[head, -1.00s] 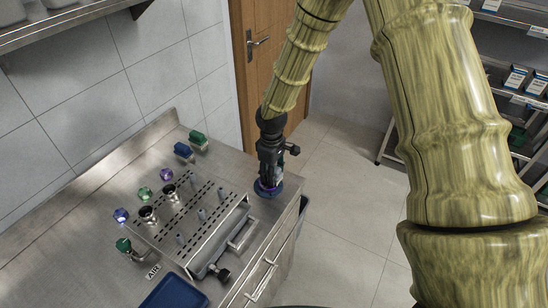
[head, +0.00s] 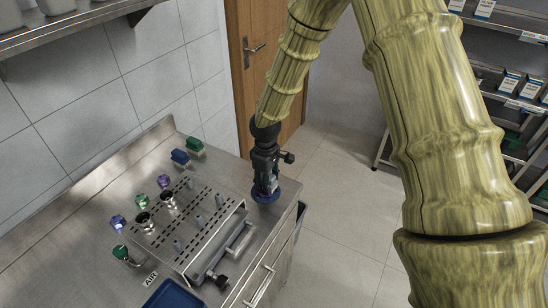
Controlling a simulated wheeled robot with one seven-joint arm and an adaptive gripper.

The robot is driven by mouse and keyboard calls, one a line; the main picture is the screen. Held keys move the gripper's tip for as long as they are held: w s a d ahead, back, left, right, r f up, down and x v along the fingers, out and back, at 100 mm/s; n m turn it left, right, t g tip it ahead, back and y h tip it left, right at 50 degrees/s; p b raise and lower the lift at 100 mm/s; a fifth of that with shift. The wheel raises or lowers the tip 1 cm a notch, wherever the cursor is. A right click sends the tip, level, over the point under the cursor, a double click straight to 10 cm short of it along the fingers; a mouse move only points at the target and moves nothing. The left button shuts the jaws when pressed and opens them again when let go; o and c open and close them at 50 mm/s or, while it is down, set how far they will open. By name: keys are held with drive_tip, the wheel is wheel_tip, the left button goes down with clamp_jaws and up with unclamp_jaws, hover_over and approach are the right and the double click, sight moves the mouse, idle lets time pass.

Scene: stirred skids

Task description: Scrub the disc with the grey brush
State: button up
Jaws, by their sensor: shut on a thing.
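My gripper (head: 269,181) points down over the dark blue disc (head: 265,197) near the right end of the steel counter. It is shut on a small greyish thing, probably the grey brush (head: 272,184), mostly hidden by the fingers. The held thing is at or just above the disc; I cannot tell if they touch. A blue brush (head: 180,157) and a green brush (head: 195,147) stand at the back of the counter, left of my gripper.
A perforated steel rack (head: 190,228) with pegs and metal cups stands left of the disc. Several coloured knobs line its left side. A blue tray (head: 175,297) lies at the front beside an AIR label (head: 150,279). The counter's right edge is close to the disc.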

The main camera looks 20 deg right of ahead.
drive_tip(key=shift+d+r, duration=0.1)
drive_tip(key=shift+d, duration=0.3)
drive_tip(key=shift+w+d+r+p, duration=0.2)
drive_tip(key=shift+d+p, duration=0.2)
drive_tip(key=shift+d, duration=0.4)
wheel_tip(320, 180, up, 4)
drive_tip(key=shift+s+a+r+p, duration=0.1)
drive_tip(key=shift+p, duration=1.1)
drive_tip(key=shift+r+p, duration=1.35)
drive_tip(key=shift+r, duration=0.5)
drive_tip(key=shift+f, duration=0.1)
